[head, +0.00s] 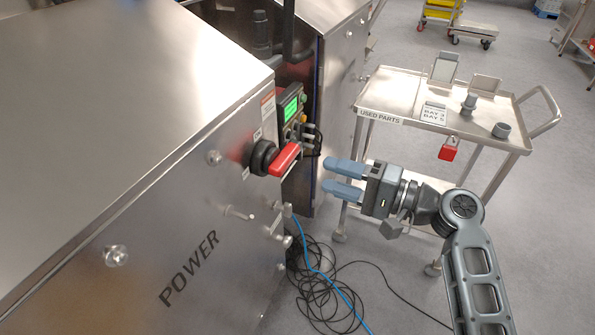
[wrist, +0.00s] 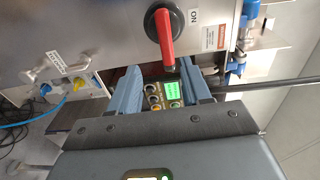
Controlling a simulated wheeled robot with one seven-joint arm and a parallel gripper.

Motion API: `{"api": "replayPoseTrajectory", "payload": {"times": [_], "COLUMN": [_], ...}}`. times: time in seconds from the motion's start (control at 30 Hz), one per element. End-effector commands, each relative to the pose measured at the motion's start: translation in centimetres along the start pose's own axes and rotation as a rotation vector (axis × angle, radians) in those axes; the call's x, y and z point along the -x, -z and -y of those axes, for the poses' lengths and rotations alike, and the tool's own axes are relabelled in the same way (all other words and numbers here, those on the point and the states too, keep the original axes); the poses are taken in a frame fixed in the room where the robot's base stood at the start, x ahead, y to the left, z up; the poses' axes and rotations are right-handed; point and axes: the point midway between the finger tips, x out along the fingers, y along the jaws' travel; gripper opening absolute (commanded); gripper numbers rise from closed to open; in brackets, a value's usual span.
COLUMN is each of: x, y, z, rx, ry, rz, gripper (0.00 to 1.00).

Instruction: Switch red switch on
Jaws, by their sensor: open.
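The red switch (head: 284,158) is a red rotary handle on a round black base (head: 262,157), on the side of the steel POWER cabinet. In the head view the handle points right and slightly up. In the wrist view, the fingers of my gripper (wrist: 157,76) stand apart below the handle.
A control panel with a green screen (head: 291,108) sits just behind the switch. A cart labelled USED PARTS (head: 400,100) stands behind my arm, with a red padlock (head: 448,149) on it. Black and blue cables (head: 325,285) lie on the floor below.

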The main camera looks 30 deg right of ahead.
Motion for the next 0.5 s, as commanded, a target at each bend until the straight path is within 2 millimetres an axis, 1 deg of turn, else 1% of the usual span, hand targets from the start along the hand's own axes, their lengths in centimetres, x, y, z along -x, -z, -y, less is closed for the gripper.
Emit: {"api": "replayPoseTrajectory", "payload": {"times": [0.03, 0.17, 0.27, 0.5], "x": [-0.1, -0.9, -2.2, -5.9], "y": [-0.4, -0.8, -0.8, -0.9], "z": [0.5, 0.9, 1.0, 1.1], "rx": [-0.003, -0.006, -0.006, -0.005], "ry": [0.016, 0.029, 0.029, 0.028], "rz": [0.019, 0.035, 0.035, 0.032], "gripper": [0.48, 0.48, 0.48, 0.48]}}
